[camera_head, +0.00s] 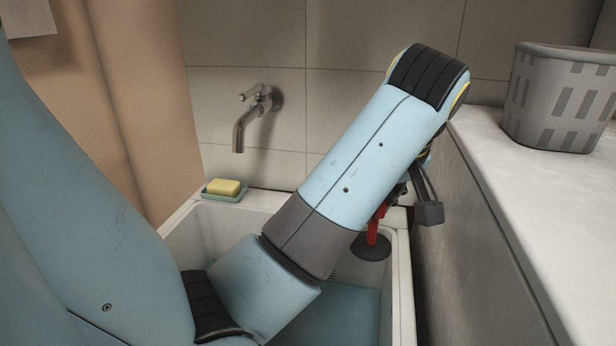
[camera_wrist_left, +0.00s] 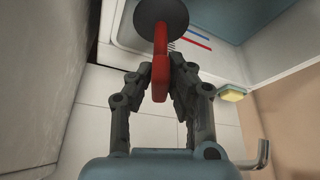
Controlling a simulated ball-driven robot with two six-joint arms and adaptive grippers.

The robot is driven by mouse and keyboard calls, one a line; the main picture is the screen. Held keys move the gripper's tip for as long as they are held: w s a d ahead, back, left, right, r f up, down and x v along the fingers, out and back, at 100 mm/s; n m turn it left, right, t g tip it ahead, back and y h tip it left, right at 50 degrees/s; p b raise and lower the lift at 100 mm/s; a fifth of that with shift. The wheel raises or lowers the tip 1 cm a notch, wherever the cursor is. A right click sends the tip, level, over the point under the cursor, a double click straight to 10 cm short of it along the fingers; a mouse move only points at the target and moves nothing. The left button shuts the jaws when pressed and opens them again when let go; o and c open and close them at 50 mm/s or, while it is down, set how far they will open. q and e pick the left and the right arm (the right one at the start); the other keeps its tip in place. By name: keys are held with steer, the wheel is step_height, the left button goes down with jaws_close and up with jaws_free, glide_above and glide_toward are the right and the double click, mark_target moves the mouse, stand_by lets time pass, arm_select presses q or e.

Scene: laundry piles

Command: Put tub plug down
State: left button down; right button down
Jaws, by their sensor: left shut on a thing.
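The tub plug has a red handle and a dark round disc (camera_head: 371,248). It shows at the right back corner of the white tub (camera_head: 403,290), with the disc hanging at the lower end. In the left wrist view the disc (camera_wrist_left: 160,17) is at the top and the red handle (camera_wrist_left: 160,72) runs down between the fingers. My left gripper (camera_wrist_left: 160,75) is shut on the red handle. In the head view my left arm hides most of that gripper. I cannot tell whether the disc touches the tub. My right gripper is in neither view.
Bluish water (camera_head: 345,308) shows in the tub. A yellow soap (camera_head: 223,187) lies in a green dish on the back left rim, below a wall tap (camera_head: 246,115). A light counter (camera_head: 520,190) with a grey basket (camera_head: 560,98) stands at the right.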

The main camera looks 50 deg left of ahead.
arm_select(q)
steer(key=w+a+b, duration=0.1)
steer(key=w+a, duration=1.1)
steer(key=w, duration=0.2)
steer(key=shift+d+f+x, duration=0.1)
steer(key=shift+d+x, duration=0.15)
steer(key=shift+x, duration=0.9)
steer(key=shift+d+f+x, duration=0.1)
steer(key=shift+d+x, duration=0.15)
steer(key=shift+x, duration=0.95)
steer(key=shift+d+f+x, duration=0.1)
steer(key=shift+d+x, duration=0.15)
steer(key=shift+x, duration=0.9)
steer(key=c, duration=1.3)
jaws_free()
steer(key=shift+o, duration=0.2)
steer(key=v, duration=1.2)
